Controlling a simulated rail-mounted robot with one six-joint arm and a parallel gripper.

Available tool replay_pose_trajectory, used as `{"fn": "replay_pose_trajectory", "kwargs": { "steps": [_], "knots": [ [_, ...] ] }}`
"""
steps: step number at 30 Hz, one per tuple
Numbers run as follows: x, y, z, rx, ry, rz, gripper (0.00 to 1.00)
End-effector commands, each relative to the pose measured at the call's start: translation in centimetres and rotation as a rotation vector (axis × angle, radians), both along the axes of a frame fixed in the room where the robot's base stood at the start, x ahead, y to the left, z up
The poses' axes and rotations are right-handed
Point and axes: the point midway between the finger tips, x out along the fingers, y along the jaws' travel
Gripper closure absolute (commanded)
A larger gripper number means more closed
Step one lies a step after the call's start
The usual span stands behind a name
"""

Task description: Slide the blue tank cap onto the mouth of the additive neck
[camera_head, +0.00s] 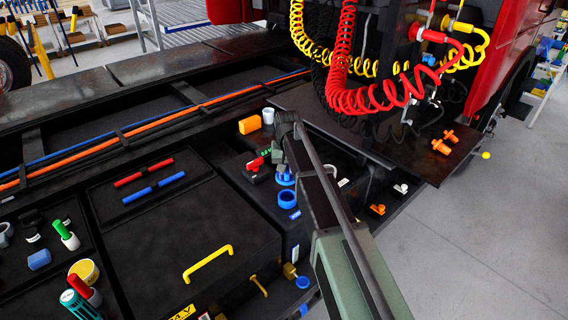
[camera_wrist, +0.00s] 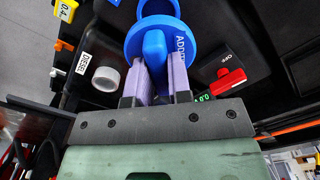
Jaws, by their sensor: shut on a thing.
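The blue tank cap (camera_wrist: 131,43) is a round disc with a raised grip tab and partly visible lettering starting "ADDI". My gripper (camera_wrist: 160,72) is shut on the tab, one purple finger on each side. A blue ring (camera_head: 287,198), which looks like the mouth of the additive neck, stands nearer the camera than the cap. It also shows at the top of the wrist view (camera_wrist: 158,7). The cap is beside the ring, not over it; its height above it is unclear.
A red switch handle (camera_wrist: 228,82) marked OFF is close beside the cap. A white round piece (camera_wrist: 105,79) by a DIESEL label is on the other side. An orange block (camera_head: 249,125) and a white cylinder (camera_head: 268,116) stand behind. A yellow handle (camera_head: 207,263) is on the lid.

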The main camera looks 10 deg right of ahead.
Motion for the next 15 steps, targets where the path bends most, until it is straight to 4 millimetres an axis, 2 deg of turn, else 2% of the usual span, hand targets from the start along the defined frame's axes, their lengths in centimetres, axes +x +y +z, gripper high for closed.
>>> {"fn": "replay_pose_trajectory", "kwargs": {
  "steps": [8,15],
  "knots": [
    [0.0,0.0,-0.3,0.0,0.0,0.001,1.0],
    [0.1,0.0,-2.4,0.0,0.0,0.002,1.0]
  ]
}}
